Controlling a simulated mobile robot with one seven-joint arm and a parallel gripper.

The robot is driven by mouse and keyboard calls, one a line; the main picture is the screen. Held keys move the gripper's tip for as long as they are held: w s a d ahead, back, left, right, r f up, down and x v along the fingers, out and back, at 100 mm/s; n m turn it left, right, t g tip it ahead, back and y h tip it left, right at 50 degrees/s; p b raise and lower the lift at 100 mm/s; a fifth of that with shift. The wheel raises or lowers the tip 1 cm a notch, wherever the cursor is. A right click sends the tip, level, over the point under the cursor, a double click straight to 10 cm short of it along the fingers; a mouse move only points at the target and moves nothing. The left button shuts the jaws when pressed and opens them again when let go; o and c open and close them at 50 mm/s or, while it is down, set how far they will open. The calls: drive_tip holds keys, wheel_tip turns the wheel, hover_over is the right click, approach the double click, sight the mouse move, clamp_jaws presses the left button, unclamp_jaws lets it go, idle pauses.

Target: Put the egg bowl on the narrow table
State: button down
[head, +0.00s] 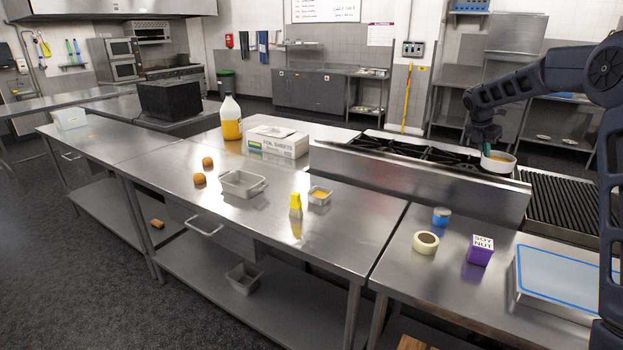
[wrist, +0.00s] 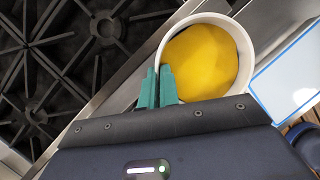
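The egg bowl (head: 497,163) is a round white bowl with yellow egg inside. In the head view it is at the right, in front of the stove area and above the steel back panel. In the wrist view the bowl (wrist: 247,45) is at the top, with its yellow filling in full view. My gripper (head: 488,146) has its teal fingers (wrist: 158,88) closed across the bowl's near-left rim, one inside and one outside. The bowl looks raised and about level. Which table is the narrow one is not certain; a steel table (head: 400,285) stands at the front right.
The front-right table holds a tape roll (head: 426,241), blue can (head: 441,217), purple box (head: 480,250) and blue-edged white board (head: 560,275). The longer steel table (head: 255,215) holds a tray, a yellow bottle and a foil box. A gas stove (head: 420,150) lies behind.

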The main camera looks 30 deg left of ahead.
drive_tip(key=s+a+n+y, duration=0.15)
drive_tip(key=s+a, duration=0.35)
drive_tip(key=a, duration=0.8)
drive_tip(key=s+a+f+n+t, duration=0.1)
drive_tip(key=s+a+n, duration=0.35)
drive_tip(key=a, duration=0.85)
drive_tip(key=s+a+y, duration=0.1)
drive_tip(key=s+a, duration=0.6)
drive_tip(key=a, duration=0.6)
drive_tip(key=f, duration=2)
drive_tip(key=shift+w+d+f, duration=0.15)
drive_tip(key=shift+d, duration=0.1)
drive_tip(key=c, duration=2.1)
unclamp_jaws()
drive_tip(key=shift+f, duration=0.15)
drive_tip(key=o, duration=0.5)
drive_tip(key=shift+c, duration=0.2)
